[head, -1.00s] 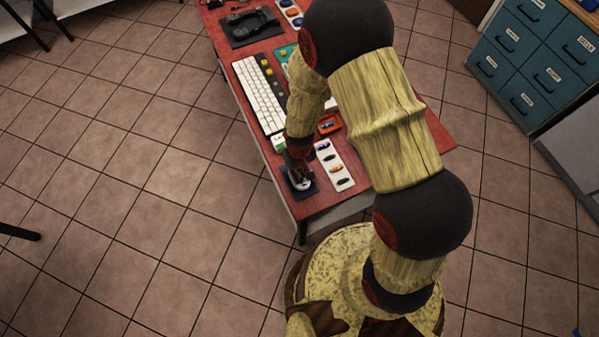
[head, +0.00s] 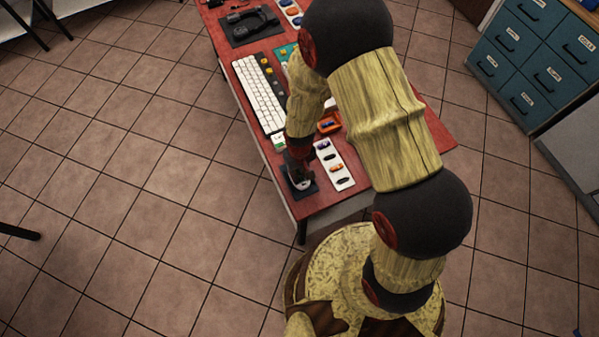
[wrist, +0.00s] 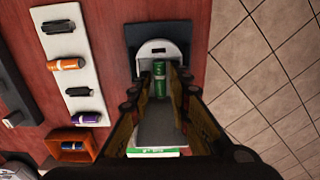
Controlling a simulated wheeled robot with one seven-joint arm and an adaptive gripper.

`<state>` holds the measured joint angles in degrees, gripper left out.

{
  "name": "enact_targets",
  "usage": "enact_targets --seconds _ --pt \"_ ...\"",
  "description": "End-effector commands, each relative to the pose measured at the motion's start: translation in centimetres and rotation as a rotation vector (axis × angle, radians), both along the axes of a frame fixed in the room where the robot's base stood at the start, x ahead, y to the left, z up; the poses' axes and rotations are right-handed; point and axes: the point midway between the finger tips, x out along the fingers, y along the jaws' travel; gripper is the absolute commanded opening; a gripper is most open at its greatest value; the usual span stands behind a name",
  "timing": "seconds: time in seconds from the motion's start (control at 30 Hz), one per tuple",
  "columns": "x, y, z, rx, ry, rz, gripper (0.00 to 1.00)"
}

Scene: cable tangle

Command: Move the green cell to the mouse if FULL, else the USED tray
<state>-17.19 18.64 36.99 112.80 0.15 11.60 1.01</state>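The green cell (wrist: 159,80) shows in the wrist view between my fingertips, over the middle of the mouse. The mouse (wrist: 155,48) is white and rounded and sits on a dark mat (wrist: 134,33); it also shows at the table's near end in the head view (head: 303,183). My gripper (wrist: 160,72) points down at the mouse. Its fingers stand either side of the cell, with a narrow gap seeming to show on each side. Whether the cell rests in the mouse is unclear. An orange tray (wrist: 53,136) holds a blue cell; its label is not readable.
A white strip (wrist: 84,50) beside the mouse holds an orange cell, a purple cell and dark slots or cells. A white-and-green item (wrist: 153,153) lies below my fingers in the wrist view. A keyboard (head: 259,92) lies farther up the red table. The table edge is close.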

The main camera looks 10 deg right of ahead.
Motion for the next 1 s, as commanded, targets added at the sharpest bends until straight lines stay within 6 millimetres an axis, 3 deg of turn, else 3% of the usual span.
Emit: enact_targets --seconds 1.0 --pt "0.0 0.0 3.2 0.0 0.0 0.0 0.19"
